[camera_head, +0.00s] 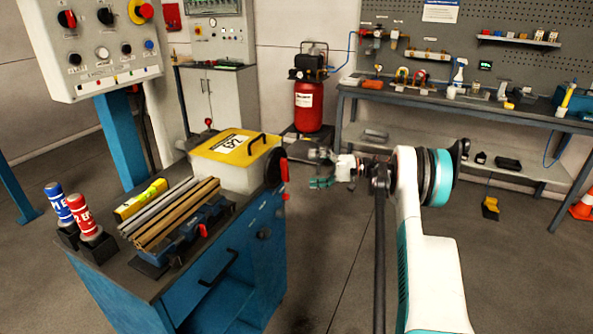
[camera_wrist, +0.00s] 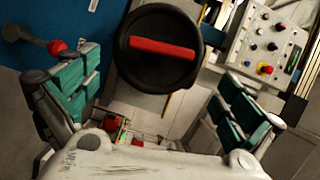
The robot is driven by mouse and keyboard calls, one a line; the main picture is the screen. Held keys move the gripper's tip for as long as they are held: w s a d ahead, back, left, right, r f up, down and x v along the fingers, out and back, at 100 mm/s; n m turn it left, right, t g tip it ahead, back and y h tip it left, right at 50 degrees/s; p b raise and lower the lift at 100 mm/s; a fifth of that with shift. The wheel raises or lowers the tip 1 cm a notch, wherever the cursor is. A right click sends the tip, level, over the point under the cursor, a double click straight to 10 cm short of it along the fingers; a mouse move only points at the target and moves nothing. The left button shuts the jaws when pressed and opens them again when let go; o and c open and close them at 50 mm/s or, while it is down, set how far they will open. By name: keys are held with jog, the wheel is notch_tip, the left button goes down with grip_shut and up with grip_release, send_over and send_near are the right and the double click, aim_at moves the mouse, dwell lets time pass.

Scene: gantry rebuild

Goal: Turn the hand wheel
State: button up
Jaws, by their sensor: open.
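The hand wheel (camera_head: 276,166) is a black disc on the right side of the blue cabinet, seen nearly edge-on, with a red part on its face. In the wrist view the black wheel (camera_wrist: 125,62) faces me, with a red bar (camera_wrist: 162,47) across it. My gripper (camera_head: 322,168) is to the right of the wheel in the head view, apart from it. In the wrist view its teal-padded fingers (camera_wrist: 158,95) are spread wide, with the wheel ahead between and above them. Nothing is between the pads.
The blue cabinet (camera_head: 262,270) carries a yellow-lidded box (camera_head: 215,150), metal bars and two bottles. A control panel (camera_head: 100,45) stands at left. A red compressor (camera_head: 308,105) and a workbench (camera_head: 440,98) stand behind. The floor right of the cabinet is clear.

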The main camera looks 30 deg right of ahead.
jog(key=shift+v, duration=1.55)
jog(key=shift+c, duration=0.6)
